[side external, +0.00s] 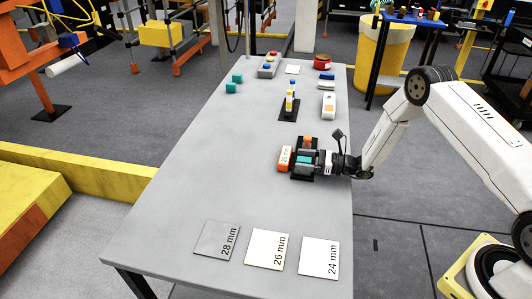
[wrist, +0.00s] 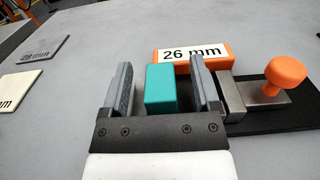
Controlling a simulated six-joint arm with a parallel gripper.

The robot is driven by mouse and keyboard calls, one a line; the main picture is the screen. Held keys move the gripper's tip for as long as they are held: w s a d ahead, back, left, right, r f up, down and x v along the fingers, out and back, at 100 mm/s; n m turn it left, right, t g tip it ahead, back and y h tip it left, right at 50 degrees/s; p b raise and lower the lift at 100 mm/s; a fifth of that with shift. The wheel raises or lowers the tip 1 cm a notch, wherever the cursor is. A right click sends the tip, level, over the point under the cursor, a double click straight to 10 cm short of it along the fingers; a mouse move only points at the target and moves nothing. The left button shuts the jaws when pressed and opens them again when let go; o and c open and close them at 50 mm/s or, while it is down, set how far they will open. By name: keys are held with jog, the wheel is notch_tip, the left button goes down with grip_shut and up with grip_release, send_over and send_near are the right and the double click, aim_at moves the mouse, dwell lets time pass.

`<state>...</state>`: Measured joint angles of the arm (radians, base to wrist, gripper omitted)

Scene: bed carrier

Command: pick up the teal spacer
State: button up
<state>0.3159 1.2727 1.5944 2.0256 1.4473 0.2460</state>
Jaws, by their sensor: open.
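A teal spacer (wrist: 161,92) sits between the two fingers of my gripper (wrist: 158,72) in the wrist view. Bare gaps show between it and both fingers. In the side external view, the teal spacer (side external: 304,160) shows at my gripper (side external: 306,163), low over the table. Beside it is a fixture with an orange "26 mm" label (wrist: 190,52), a dark base (wrist: 285,117), a grey block and an orange knob (wrist: 286,74). Whether the spacer rests on the table or on the fixture's base is hidden. Two other teal blocks (side external: 237,77) (side external: 231,88) stand at the table's far left.
Flat plates marked 28 mm (side external: 216,240), 26 mm (side external: 266,249) and 24 mm (side external: 319,257) lie at the near end of the grey table (side external: 190,180). A black stand with yellow and blue pieces (side external: 290,105) and a white device (side external: 329,105) stand farther back. The table's left middle is clear.

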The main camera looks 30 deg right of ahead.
aim_at(304, 159)
dwell(0.4)
grip_shut()
jog(key=shift+r, duration=0.1)
jog(key=shift+r, duration=4.9)
